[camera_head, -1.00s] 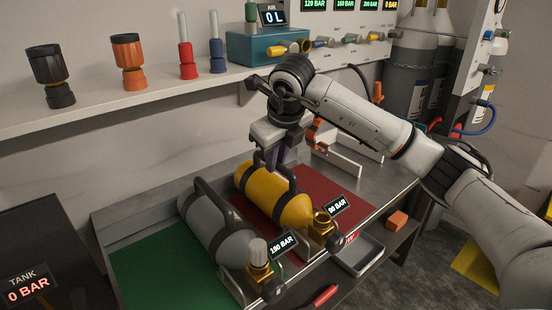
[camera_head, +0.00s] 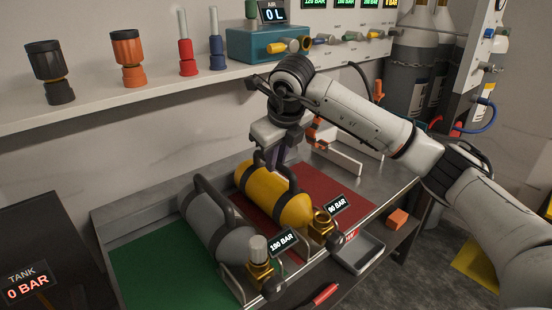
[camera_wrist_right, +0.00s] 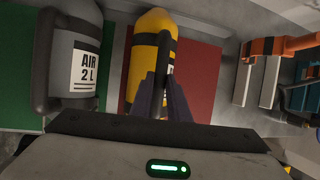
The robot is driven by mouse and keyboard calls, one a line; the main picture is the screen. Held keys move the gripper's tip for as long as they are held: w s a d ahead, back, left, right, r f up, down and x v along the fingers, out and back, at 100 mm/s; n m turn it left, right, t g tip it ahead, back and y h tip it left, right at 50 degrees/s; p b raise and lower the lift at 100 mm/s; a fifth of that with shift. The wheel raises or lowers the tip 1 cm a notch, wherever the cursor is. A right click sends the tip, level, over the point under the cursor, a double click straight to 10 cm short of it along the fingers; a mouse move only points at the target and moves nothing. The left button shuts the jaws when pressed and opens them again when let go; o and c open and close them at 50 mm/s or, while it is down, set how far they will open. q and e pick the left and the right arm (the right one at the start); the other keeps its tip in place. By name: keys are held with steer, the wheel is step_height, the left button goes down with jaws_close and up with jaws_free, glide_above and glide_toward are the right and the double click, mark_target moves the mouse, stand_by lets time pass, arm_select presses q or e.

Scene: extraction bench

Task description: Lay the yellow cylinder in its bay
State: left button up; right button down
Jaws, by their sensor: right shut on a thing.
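The yellow cylinder (camera_head: 262,186) has black bands, a black carry handle and a brass valve with a "90 BAR" tag (camera_head: 337,204). It lies beside the grey cylinder (camera_head: 213,224), over the left part of the red mat (camera_head: 333,187). My right gripper (camera_head: 284,158) is above it, shut on its handle. In the right wrist view the fingers (camera_wrist_right: 162,98) come down on the yellow cylinder (camera_wrist_right: 150,55). Whether its underside touches the bench is hidden. The left gripper is not in view.
Metal brackets (camera_head: 337,158) stand at the back right of the bench. A grey tray (camera_head: 360,258) is at the front. A shelf (camera_head: 150,95) with couplings runs behind.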

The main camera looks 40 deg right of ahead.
steer(key=c, duration=1.6)
jaws_free()
steer(key=shift+r, duration=0.25)
steer(key=shift+s+f, duration=0.15)
steer(key=shift+f, duration=0.35)
steer(key=v, duration=1.1)
steer(key=shift+d, duration=0.1)
